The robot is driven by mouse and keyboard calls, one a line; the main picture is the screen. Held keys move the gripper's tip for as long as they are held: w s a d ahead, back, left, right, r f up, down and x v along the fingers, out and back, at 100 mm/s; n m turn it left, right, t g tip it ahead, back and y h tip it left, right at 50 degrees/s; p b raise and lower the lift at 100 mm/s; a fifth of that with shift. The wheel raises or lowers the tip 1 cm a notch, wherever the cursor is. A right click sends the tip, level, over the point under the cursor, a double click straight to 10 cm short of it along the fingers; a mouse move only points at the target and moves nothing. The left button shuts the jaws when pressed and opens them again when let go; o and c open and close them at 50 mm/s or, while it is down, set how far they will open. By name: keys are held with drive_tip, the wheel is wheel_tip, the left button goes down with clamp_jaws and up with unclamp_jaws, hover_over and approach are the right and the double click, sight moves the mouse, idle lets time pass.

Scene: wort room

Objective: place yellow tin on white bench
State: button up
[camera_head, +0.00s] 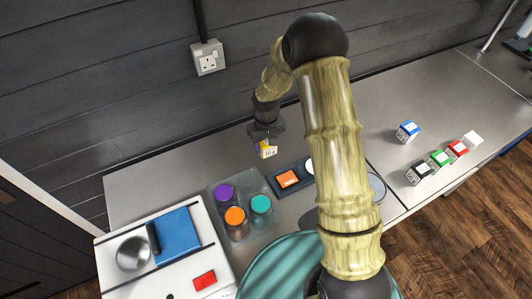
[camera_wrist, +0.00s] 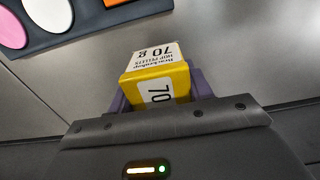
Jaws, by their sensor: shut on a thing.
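The yellow tin (camera_head: 268,150) has a white label reading 70 g and hop pellets in the wrist view (camera_wrist: 158,78). My gripper (camera_head: 266,136) is shut on it, with the jaws on either side of the tin in the wrist view (camera_wrist: 155,95). The tin is over the grey metal worktop, behind the dark tray; its height above the surface is hard to tell. A white-topped surface (camera_head: 190,276) at the lower left bears a blue pad, a round metal piece and a red block. I cannot tell for certain whether it is the white bench.
A dark tray (camera_head: 280,188) holds orange and white pieces. A grey tray (camera_head: 247,184) holds purple, orange and teal round items. Several small boxes, including a blue one (camera_head: 407,131), stand at the right. The worktop behind the trays is clear. My arm hides the middle.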

drive_tip(key=shift+r+b, duration=0.35)
drive_tip(key=shift+r, duration=1.55)
drive_tip(key=shift+f, duration=0.1)
